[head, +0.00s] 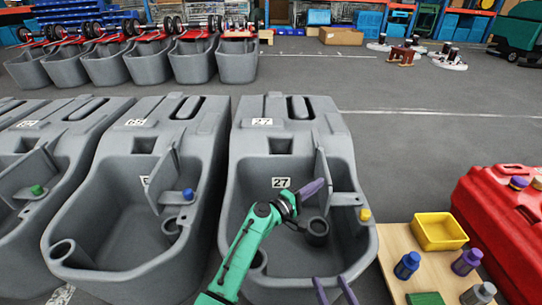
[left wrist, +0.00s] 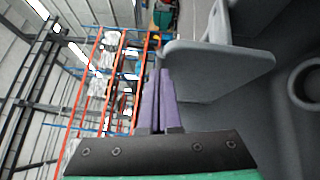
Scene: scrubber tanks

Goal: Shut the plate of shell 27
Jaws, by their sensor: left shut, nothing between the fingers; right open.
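Shell 27 (head: 262,235) is the grey tub with two "27" labels, right of centre in the head view. Its grey plate (head: 321,163) stands up, swung out from the back wall over the basin. It also shows in the left wrist view (left wrist: 222,62), right of the fingers. My left gripper (head: 318,185), with purple fingers, is shut and empty at the plate's lower part. In the left wrist view its fingertips (left wrist: 158,74) are close by the plate's near edge; I cannot tell whether they touch. My right gripper (head: 334,288) is open at the bottom edge, partly cut off.
A neighbouring shell (head: 115,225) with a blue knob (head: 188,194) stands close on the left. A yellow knob (head: 365,215) sits on shell 27's right rim. A wooden board (head: 395,236) with a yellow bin (head: 440,231) and bottles lies right, beside a red case (head: 500,225).

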